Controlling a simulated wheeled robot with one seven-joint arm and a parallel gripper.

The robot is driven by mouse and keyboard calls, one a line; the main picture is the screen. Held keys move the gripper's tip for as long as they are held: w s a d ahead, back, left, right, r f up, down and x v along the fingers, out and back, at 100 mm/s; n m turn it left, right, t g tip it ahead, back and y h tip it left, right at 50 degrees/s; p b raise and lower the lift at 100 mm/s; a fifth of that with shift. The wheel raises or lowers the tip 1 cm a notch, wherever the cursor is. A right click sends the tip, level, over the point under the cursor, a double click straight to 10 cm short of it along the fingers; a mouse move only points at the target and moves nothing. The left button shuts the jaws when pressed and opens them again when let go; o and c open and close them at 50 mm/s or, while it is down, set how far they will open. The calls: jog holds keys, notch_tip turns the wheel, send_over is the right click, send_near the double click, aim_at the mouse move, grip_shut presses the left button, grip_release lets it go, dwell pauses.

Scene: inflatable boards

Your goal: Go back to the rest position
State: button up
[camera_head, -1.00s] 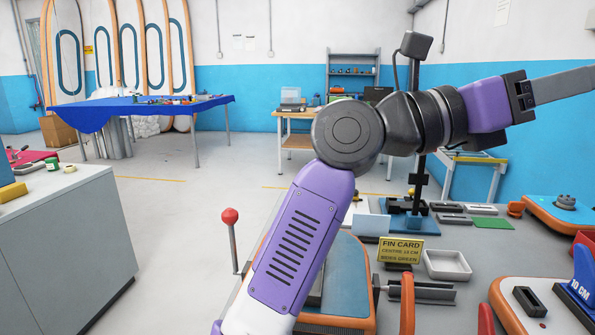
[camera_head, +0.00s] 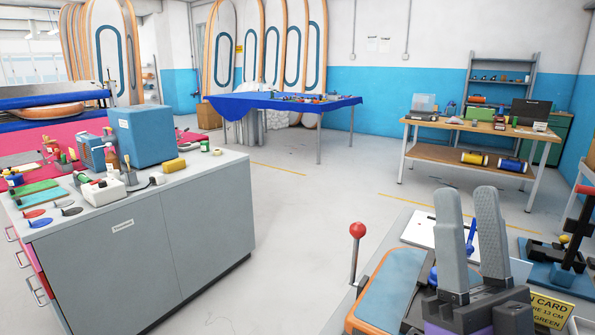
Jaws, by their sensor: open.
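My gripper (camera_head: 470,238) is at the lower right of the head view, with its two grey fingers pointing up and a gap between them. It is open, and I see nothing held in it. It stands in front of the near workbench, hiding part of a blue-and-orange board (camera_head: 391,290) and part of a white sheet (camera_head: 425,232). The rest of my arm is below the picture edge, apart from a bit of purple and dark housing under the fingers.
A lever with a red knob (camera_head: 357,230) rises left of my gripper. A yellow fin card (camera_head: 551,312) is at its right. A grey cabinet (camera_head: 190,225) with tools stands left. A blue-covered table (camera_head: 240,106) and a wooden bench (camera_head: 440,160) stand behind. Open floor lies between.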

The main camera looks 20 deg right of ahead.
jog(key=s+a+f+n+g+y+p, duration=0.1)
jog(key=a+f+n+g+y, duration=0.1)
jog(key=f, duration=0.4)
jog(key=s+a+f+n+g+y, duration=0.1)
jog(key=s+f+n+g+y, duration=0.15)
jog(key=f, duration=0.45)
jog(key=s+a+f+n+g+y+p, duration=0.1)
jog(key=a+f+n+g+y, duration=0.15)
jog(key=f, duration=0.35)
jog(key=s+a+f+m+g+h+p, duration=0.1)
jog(key=s+f+g+p, duration=0.1)
jog(key=s+f+g, duration=0.5)
jog(key=s+f, duration=0.6)
jog(key=s, duration=0.4)
jog(key=shift+s+a+m+g, duration=0.2)
jog(key=shift+m+g, duration=0.1)
jog(key=shift+g, duration=0.1)
